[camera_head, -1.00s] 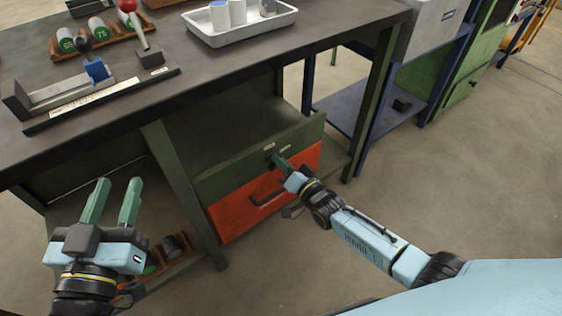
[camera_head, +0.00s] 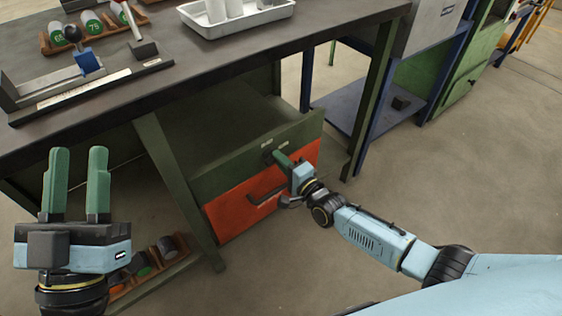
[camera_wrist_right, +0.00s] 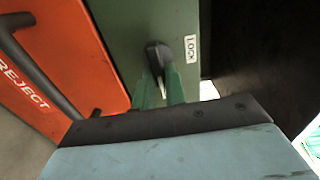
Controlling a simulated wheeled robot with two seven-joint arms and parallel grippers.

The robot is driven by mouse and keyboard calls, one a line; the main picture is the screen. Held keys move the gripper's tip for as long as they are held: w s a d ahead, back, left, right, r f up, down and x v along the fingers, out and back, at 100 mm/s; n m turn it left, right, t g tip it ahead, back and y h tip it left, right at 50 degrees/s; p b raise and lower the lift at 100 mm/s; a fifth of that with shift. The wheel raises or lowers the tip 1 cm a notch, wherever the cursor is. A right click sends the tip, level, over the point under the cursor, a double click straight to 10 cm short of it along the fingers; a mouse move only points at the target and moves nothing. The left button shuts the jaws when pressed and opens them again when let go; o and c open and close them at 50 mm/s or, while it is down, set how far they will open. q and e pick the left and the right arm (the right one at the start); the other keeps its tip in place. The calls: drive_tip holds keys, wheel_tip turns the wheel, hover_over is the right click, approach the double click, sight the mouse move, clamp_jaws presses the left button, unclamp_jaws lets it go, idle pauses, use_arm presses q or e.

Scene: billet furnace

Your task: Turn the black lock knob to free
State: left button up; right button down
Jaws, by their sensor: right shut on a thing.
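The black lock knob (camera_wrist_right: 154,54) sits on the green panel (camera_wrist_right: 125,25) beside a white label reading LOCK (camera_wrist_right: 190,48) in the right wrist view. My right gripper (camera_wrist_right: 160,84) is shut on the knob, its green fingers on either side of it. In the head view the knob (camera_head: 268,155) is small and partly hidden by my right gripper (camera_head: 277,157), on the green front above the red drawer. The knob's exact turn angle is hard to tell. My left gripper (camera_head: 77,185) is open and empty, left of the bench leg and away from the knob.
The red drawer (camera_head: 225,208) has a dark handle (camera_head: 266,190) just below my right gripper; the wrist view shows REJECT on it. The dark bench top (camera_head: 215,70) overhangs above, with a white tray (camera_head: 240,27) on it. A lower shelf rack (camera_head: 150,265) lies near my left gripper.

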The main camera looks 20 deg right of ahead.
use_arm(q)
drive_tip(key=shift+r, duration=0.1)
idle(0.3)
use_arm(e)
drive_tip(key=c, duration=1.4)
unclamp_jaws()
drive_tip(key=shift+c, duration=0.2)
drive_tip(key=shift+s, duration=0.1)
